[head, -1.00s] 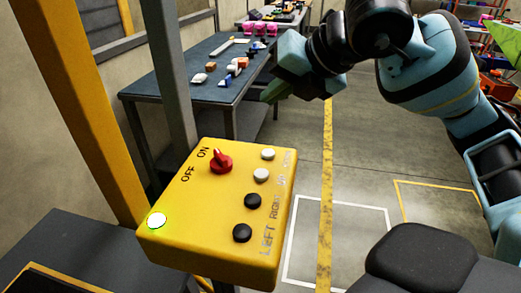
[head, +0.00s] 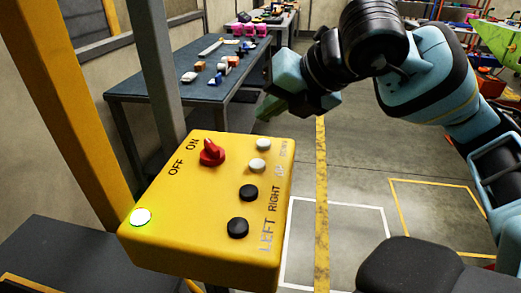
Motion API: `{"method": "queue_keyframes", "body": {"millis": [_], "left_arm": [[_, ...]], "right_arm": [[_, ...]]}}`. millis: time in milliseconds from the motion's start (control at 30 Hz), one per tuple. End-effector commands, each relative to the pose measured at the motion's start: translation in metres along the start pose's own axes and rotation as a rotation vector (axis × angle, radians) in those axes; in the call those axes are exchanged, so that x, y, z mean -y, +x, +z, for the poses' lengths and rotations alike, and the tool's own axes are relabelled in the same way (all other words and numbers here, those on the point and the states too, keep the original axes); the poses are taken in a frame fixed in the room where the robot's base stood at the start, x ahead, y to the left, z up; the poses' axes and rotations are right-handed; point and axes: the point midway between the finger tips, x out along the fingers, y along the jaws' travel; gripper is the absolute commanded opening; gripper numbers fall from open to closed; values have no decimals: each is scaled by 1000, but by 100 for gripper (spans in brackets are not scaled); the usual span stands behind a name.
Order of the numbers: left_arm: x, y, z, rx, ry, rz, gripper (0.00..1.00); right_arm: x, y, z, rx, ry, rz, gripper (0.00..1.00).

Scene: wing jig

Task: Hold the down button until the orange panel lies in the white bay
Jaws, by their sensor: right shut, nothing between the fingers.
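The yellow control box (head: 190,225) stands in the lower left. Its down button (head: 264,145) is the white one at the far right corner, beside the word DOWN. My right gripper (head: 262,116) is shut and empty, with green fingertips above and beyond that button, apart from it. The white bay (head: 287,235) is a white outline on the floor right of the box, and the part in view is bare. I cannot make out the orange panel for sure. My left gripper is out of view.
The box also has an up button (head: 258,166), two black buttons, a red knob (head: 211,153) and a lit green lamp (head: 140,217). A grey post and a yellow post rise behind it. A dark table (head: 140,88) with small parts stands beyond. A yellow floor outline (head: 397,205) lies right.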

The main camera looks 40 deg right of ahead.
Motion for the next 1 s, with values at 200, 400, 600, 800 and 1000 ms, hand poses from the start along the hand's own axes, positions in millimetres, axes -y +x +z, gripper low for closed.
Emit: {"method": "queue_keyframes", "body": {"millis": [200,400,600,800,1000], "left_arm": [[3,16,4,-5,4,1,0],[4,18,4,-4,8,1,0],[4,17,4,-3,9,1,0],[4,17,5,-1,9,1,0],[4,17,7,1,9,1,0]], "right_arm": [[13,19,-14,-2,-1,-1,0],[14,20,-15,1,-2,1,0],[14,20,-14,1,-2,1,0],[14,20,-14,1,-2,1,0],[14,20,-15,1,-2,1,0]]}}
